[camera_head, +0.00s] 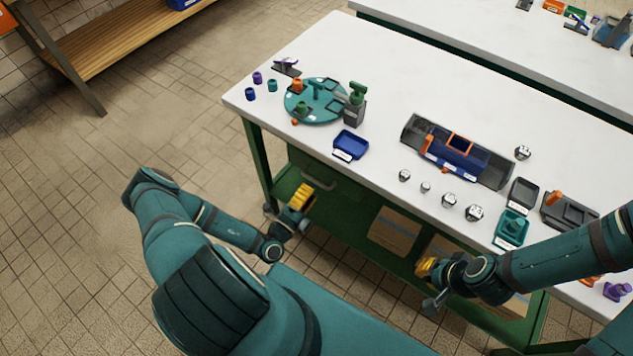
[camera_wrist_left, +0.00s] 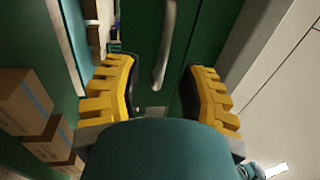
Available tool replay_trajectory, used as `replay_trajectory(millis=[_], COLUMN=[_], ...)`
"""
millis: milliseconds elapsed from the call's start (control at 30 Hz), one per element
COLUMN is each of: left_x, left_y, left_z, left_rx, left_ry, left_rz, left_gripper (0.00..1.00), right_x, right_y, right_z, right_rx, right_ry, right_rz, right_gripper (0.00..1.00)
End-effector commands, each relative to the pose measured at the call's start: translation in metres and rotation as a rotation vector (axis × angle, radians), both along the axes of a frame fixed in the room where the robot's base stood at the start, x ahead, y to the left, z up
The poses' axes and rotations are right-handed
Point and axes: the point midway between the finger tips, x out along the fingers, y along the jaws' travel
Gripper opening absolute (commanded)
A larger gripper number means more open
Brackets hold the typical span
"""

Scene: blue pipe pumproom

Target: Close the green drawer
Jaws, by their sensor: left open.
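The green drawer (camera_head: 345,188) sits under the near left part of the white-topped workbench, partly covered by my left gripper in the head view. Its green front (camera_wrist_left: 143,28) and curved grey handle (camera_wrist_left: 166,45) fill the middle of the left wrist view. I cannot tell how far the drawer stands out. My left gripper (camera_head: 302,196) is in front of the drawer, with its yellow fingers (camera_wrist_left: 160,88) open and spread on either side of the handle, holding nothing. My right gripper (camera_head: 427,268) is lower right, in front of the bench; its finger opening is unclear.
Cardboard boxes (camera_head: 395,230) stand on the bench's lower shelf. The white tabletop (camera_head: 385,95) carries a round teal tray (camera_head: 330,115), a blue bin (camera_head: 351,145), a dark tray with a blue box (camera_head: 462,155) and several small parts.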

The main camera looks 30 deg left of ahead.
Motion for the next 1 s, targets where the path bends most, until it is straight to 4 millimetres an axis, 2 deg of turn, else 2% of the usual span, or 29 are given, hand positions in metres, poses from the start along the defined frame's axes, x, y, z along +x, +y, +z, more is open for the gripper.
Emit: replay_trajectory(millis=[33,200,400,1000], left_x=[-0.011,-0.042,-0.064,-0.069], left_y=[0.001,0.004,0.005,0.005], left_z=[-0.003,-0.008,-0.012,-0.012], left_rx=[-0.001,-0.001,-0.001,-0.001], left_ry=[0.002,0.001,0.001,-0.001], left_rz=[0.003,0.002,0.001,0.000], left_gripper=[0.41,0.41,0.41,0.41], right_x=[0.000,0.000,0.000,0.000], right_y=[0.000,0.000,0.000,0.000], right_z=[0.000,0.000,0.000,0.000], right_rx=[0.000,0.000,0.000,0.000], right_ry=[0.000,0.000,0.000,0.000], right_rz=[0.000,0.000,0.000,0.000], right_gripper=[0.00,0.00,0.00,0.00])
